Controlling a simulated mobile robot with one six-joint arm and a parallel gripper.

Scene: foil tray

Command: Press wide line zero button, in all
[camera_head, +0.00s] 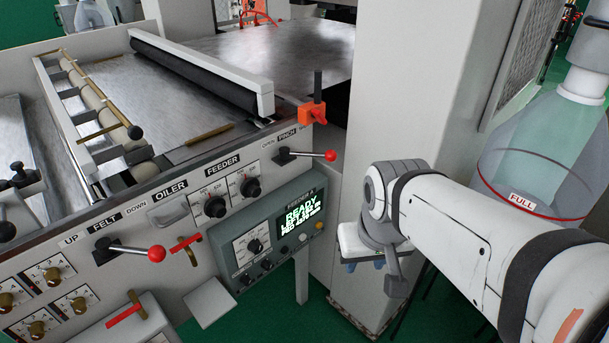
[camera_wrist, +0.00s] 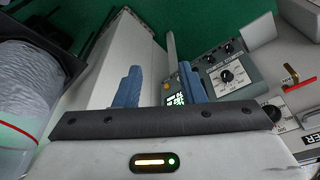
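A grey-green control box (camera_head: 228,254) hangs on the front of the machine, with a lit screen (camera_head: 299,213) showing green and white text starting "READY". Below the screen is a row of small controls, with a yellowish round button (camera_head: 319,226) at its right end. I cannot read which control is the wide line zero button. My gripper (camera_head: 365,264) is to the right of the box and apart from it, blue fingertips down. In the wrist view its two blue fingers (camera_wrist: 160,88) stand apart with nothing between them; the right finger partly hides the screen (camera_wrist: 174,99).
A red-knobbed lever (camera_head: 331,156) sticks out above the box. Another red-knobbed lever (camera_head: 156,253) is at the left. A pale machine column (camera_head: 395,80) stands behind my gripper. A clear container (camera_head: 540,150) marked FULL is at the right.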

